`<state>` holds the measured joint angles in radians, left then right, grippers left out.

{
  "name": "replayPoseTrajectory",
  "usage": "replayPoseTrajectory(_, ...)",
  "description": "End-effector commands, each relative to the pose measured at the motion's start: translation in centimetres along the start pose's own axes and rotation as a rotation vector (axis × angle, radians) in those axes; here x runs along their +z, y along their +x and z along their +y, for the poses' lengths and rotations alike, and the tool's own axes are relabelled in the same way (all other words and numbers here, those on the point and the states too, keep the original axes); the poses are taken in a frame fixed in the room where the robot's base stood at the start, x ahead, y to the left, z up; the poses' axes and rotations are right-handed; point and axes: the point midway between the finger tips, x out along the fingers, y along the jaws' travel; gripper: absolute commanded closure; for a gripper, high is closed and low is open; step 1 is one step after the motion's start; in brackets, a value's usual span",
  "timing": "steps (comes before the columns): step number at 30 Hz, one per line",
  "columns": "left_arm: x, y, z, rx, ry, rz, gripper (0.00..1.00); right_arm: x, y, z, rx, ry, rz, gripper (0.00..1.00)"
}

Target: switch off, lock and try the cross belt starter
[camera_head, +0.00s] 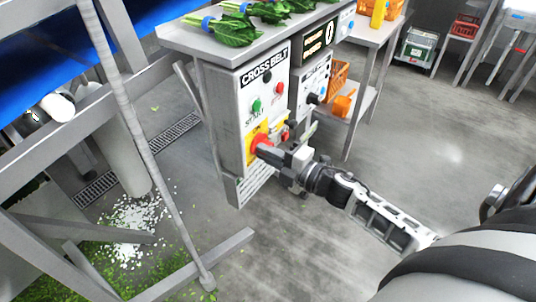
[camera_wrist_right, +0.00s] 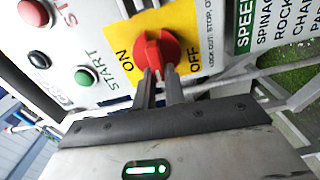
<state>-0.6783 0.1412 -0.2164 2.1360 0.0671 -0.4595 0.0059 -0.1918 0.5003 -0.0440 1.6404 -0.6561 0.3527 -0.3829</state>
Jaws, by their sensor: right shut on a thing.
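The cross belt starter (camera_head: 243,120) is a pale grey box under a steel bench, labelled CROSS BELT. Its red rotary switch (camera_wrist_right: 157,50) sits on a yellow plate (camera_wrist_right: 192,30) marked ON and OFF; the switch also shows in the head view (camera_head: 259,142). My right gripper (camera_wrist_right: 160,84) is shut on the switch handle. I cannot tell clearly which mark the handle points to. A green START button (camera_wrist_right: 86,76) and a red stop button (camera_wrist_right: 34,12) are on the same face. A small red item (camera_head: 286,133) shows beside the box, partly hidden by my gripper. My left gripper is not in view.
Leafy greens (camera_head: 236,31) lie on the bench above the starter. A second control box (camera_head: 313,82) stands to its right, near an orange basket (camera_head: 339,72). A steel frame and blue belt (camera_head: 60,45) fill the left. The floor at right is mostly open.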

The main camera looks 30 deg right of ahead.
Motion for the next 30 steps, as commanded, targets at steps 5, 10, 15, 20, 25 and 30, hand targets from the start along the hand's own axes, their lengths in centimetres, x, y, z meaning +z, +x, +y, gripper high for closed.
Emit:
replayPoseTrajectory(5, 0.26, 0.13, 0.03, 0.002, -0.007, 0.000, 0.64, -0.07, -0.04, -0.22, -0.001, -0.057, 0.002, 1.00)
replayPoseTrajectory(10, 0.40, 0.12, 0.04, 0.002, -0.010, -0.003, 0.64, -0.07, -0.04, -0.22, -0.001, -0.081, 0.002, 1.00)
replayPoseTrajectory(15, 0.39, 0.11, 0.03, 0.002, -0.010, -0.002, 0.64, -0.07, -0.04, -0.23, -0.001, -0.088, 0.001, 1.00)
replayPoseTrajectory(20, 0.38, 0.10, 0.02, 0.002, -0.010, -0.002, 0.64, -0.07, -0.04, -0.24, -0.002, -0.088, 0.001, 1.00)
replayPoseTrajectory(25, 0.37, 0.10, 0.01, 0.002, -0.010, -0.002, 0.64, -0.06, -0.04, -0.25, -0.002, -0.087, 0.001, 0.67)
replayPoseTrajectory(30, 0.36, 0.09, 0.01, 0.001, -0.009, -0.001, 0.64, -0.04, -0.02, -0.22, -0.001, -0.086, 0.001, 0.67)
